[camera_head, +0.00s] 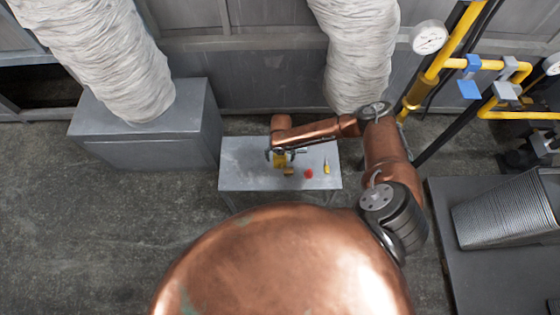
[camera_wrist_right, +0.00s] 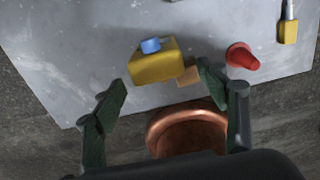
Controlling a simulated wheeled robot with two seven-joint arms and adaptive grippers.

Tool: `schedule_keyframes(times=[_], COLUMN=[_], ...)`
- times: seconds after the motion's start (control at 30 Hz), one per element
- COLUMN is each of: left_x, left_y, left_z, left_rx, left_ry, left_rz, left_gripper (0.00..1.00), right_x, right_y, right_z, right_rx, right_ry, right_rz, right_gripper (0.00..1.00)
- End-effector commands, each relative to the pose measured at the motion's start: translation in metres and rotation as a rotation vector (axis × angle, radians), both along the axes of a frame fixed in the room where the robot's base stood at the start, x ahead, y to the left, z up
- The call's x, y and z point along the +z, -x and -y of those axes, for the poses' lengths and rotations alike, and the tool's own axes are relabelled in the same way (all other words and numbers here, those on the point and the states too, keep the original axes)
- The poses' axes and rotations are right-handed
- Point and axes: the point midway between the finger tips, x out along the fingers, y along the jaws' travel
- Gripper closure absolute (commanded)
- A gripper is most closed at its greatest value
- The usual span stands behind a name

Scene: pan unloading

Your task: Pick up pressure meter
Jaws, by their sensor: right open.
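A yellow block-like device with a blue top (camera_wrist_right: 153,65), which may be the pressure meter, lies on the grey table (camera_head: 240,178). It also shows as a small yellow shape in the head view (camera_head: 280,161), partly under my right gripper (camera_head: 281,154). In the wrist view my right gripper (camera_wrist_right: 163,88) is open, with its two dark green fingers spread. The yellow device lies in the gap between and just beyond the fingertips, with nothing gripped. A small tan piece (camera_wrist_right: 188,75) lies beside the device, close to the right finger. My left gripper is not in view.
A red cone-shaped thing (camera_wrist_right: 242,57) and a yellow-handled tool (camera_wrist_right: 288,30) lie right of the device. The table's left part is bare. A grey cabinet (camera_head: 150,135) stands left; yellow pipes with a round gauge (camera_head: 428,37) are at the upper right.

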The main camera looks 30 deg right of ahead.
Motion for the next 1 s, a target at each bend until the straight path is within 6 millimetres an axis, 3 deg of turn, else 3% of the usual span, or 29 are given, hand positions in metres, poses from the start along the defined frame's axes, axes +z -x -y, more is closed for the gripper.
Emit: schedule_keyframes(times=[0.17,0.7,1.0], left_x=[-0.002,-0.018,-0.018], left_y=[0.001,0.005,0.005], left_z=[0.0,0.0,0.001], left_rx=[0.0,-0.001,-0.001], left_ry=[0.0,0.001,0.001], left_rz=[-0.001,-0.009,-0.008], left_gripper=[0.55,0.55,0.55], right_x=[-0.004,-0.07,-0.074], right_y=[-0.006,-0.011,-0.012], right_z=[0.014,0.006,0.007], right_rx=[0.022,0.021,0.021], right_ry=[0.017,0.016,0.015], right_rz=[0.0,0.001,0.002], right_gripper=[0.33,0.33,0.33])
